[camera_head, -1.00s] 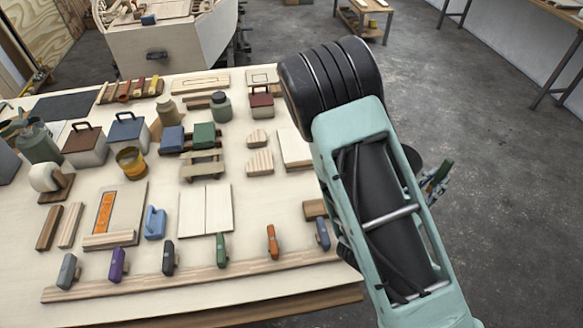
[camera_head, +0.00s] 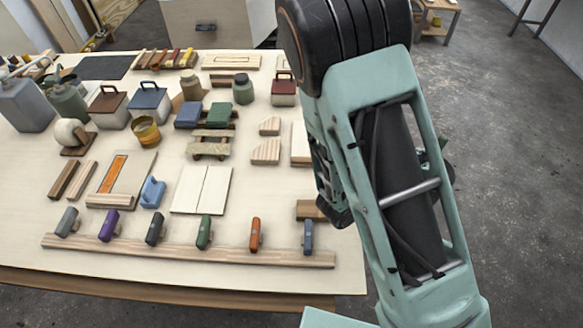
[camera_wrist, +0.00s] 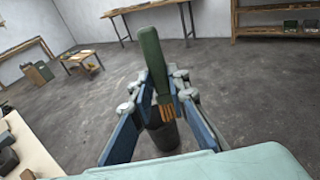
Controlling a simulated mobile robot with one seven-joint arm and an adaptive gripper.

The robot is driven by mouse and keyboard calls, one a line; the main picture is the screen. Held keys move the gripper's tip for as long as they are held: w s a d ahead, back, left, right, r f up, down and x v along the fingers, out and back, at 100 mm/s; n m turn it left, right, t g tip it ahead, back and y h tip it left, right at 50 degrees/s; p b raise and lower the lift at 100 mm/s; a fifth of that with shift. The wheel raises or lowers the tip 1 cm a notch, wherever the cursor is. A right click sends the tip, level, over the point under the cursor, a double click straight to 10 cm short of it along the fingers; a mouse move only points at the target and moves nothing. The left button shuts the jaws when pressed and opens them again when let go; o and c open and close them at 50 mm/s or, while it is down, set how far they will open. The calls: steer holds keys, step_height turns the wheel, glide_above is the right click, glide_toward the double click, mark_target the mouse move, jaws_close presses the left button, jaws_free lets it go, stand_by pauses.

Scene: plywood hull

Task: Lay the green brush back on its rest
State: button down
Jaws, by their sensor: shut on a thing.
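In the wrist view, my gripper (camera_wrist: 163,98) is shut on the green brush (camera_wrist: 153,60). Its green handle points up and away, and its short tan bristles (camera_wrist: 167,112) show between the fingers. The brush is held over the floor, clear of the bench. In the head view my arm hides the gripper and the brush. A low wooden rack (camera_head: 207,149) stands mid-bench, and another rack with red and yellow tools (camera_head: 175,58) lies at the back. I cannot tell which one is the brush's rest.
The plywood bench (camera_head: 290,215) is crowded with toolboxes (camera_head: 148,105), jars (camera_head: 243,90) and wood blocks. A wooden strip (camera_head: 180,250) with several coloured handles runs along its front edge. Open floor (camera_head: 510,170) lies right of the bench.

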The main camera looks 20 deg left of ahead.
steer(key=s+a+f+m+g+y, duration=0.2)
steer(key=s+a+m+g+y, duration=0.25)
steer(key=s+m+g, duration=0.5)
steer(key=s+a+r+n+g+y, duration=0.1)
steer(key=s+a+r+y, duration=0.1)
steer(key=a, duration=0.6)
steer(key=s+a+r+g+y, duration=0.1)
steer(key=s+a+r+y, duration=0.1)
steer(key=a, duration=0.6)
steer(key=s+a+r+n+g+y, duration=0.1)
steer(key=s+a+r+y, duration=0.15)
steer(key=a, duration=0.55)
steer(key=b, duration=0.7)
glide_above(316, 210)
steer(key=a, duration=0.2)
steer(key=shift+s+d+f, duration=0.1)
steer(key=shift+d+f, duration=0.05)
steer(key=shift+f, duration=2.15)
steer(key=shift+s+d+f, duration=0.1)
steer(key=shift+f, duration=2.15)
steer(key=shift+w+d+f+b, duration=0.1)
steer(key=shift+d+f+b, duration=0.2)
steer(key=shift+f+b, duration=0.15)
steer(key=shift+d+f+b, duration=0.25)
steer(key=shift+f+b, duration=0.1)
steer(key=shift+f, duration=0.15)
steer(key=shift+w+d+f+b, duration=0.1)
steer(key=shift+d+f+b, duration=0.15)
steer(key=shift+f+b, duration=0.4)
steer(key=shift+f, duration=0.1)
